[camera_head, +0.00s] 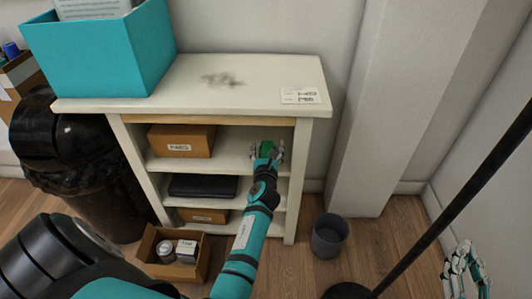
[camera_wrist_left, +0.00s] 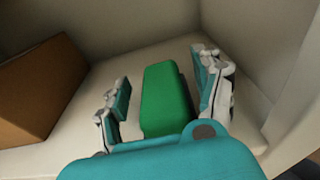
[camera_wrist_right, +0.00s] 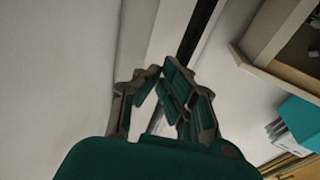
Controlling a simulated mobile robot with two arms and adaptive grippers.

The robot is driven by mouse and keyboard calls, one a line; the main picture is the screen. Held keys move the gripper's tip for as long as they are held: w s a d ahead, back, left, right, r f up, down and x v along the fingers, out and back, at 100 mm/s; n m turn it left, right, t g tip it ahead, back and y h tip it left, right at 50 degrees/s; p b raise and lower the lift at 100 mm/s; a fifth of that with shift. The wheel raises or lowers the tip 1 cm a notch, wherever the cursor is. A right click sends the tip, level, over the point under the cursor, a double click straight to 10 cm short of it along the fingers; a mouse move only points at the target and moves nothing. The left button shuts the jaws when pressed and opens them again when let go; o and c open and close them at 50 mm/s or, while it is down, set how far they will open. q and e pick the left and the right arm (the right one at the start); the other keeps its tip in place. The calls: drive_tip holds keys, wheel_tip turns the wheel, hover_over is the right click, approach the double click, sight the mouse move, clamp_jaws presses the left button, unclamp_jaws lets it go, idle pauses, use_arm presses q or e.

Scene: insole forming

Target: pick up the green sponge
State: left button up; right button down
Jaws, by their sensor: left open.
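The green sponge (camera_head: 267,146) is on the upper shelf of the white shelf unit, near its right side. In the left wrist view the sponge (camera_wrist_left: 166,98) lies between the two fingers of my left gripper (camera_wrist_left: 165,95). The left gripper (camera_head: 267,152) is open, with a finger on each side of the sponge and a visible gap on both sides. The sponge's near end is partly hidden by my gripper body. My right gripper (camera_head: 463,270) is at the lower right, away from the shelf, with nothing seen in it; its opening is unclear.
A cardboard box (camera_head: 182,139) stands left on the same shelf, and the unit's side wall is close right of the sponge. A black item (camera_head: 203,186) lies below. A teal bin (camera_head: 105,55) is on top. A grey bucket (camera_head: 329,234) and black pole (camera_head: 450,213) stand right.

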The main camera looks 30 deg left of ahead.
use_arm(q)
drive_tip(key=c, duration=1.2)
drive_tip(key=shift+r, duration=0.1)
drive_tip(key=shift+c, duration=0.2)
